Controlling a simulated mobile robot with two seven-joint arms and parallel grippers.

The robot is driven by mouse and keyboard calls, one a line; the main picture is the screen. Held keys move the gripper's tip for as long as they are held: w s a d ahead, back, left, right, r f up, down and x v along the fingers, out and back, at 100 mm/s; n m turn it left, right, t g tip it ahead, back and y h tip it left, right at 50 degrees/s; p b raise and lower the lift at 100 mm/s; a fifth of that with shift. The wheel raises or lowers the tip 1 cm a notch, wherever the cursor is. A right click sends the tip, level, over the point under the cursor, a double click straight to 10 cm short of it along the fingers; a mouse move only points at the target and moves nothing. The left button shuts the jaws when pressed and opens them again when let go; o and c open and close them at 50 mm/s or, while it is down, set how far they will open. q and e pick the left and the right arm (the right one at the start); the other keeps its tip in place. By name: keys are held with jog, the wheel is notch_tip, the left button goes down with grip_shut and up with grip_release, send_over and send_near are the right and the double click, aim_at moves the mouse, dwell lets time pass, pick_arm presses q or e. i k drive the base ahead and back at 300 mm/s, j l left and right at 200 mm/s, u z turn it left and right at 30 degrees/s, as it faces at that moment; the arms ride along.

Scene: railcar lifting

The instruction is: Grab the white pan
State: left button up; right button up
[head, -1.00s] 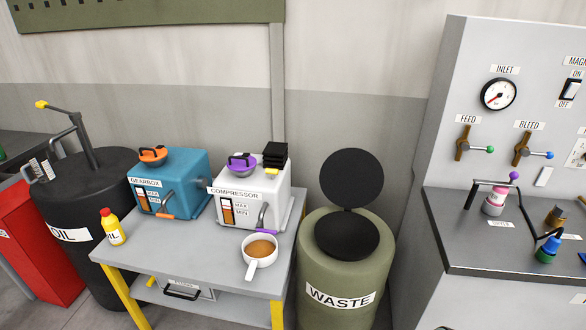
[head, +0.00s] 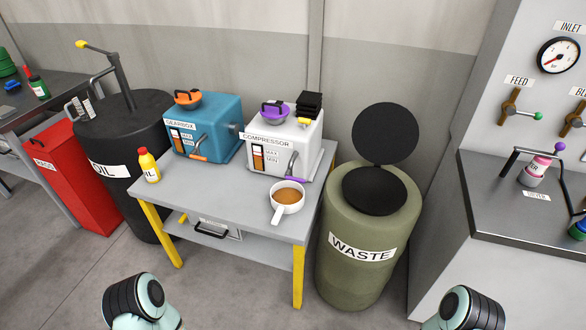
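The white pan (head: 277,206) stands on the right front part of the grey table (head: 230,205), below the spout of the white compressor box (head: 303,138). It holds brown liquid, and its handle points toward the table's front edge. Parts of my two arms show at the bottom of the head view, well apart from the pan. Neither of my grippers is in view.
A blue gearbox unit (head: 217,122) and a yellow oil bottle (head: 149,168) stand on the table. A black oil drum (head: 110,137) is at left, and an olive waste barrel (head: 340,280) with its lid up is at right. The floor in front is clear.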

aim_at(287, 197)
jog(key=i+j, duration=0.15)
jog(key=j, duration=0.15)
jog(key=i+j, duration=0.15)
jog(key=i+j+z, duration=0.1)
jog(key=j, duration=0.25)
jog(key=i+j+z, duration=0.15)
jog(key=j, duration=0.2)
jog(key=i+j+z, duration=0.1)
jog(key=j, duration=0.3)
jog(key=i, duration=0.1)
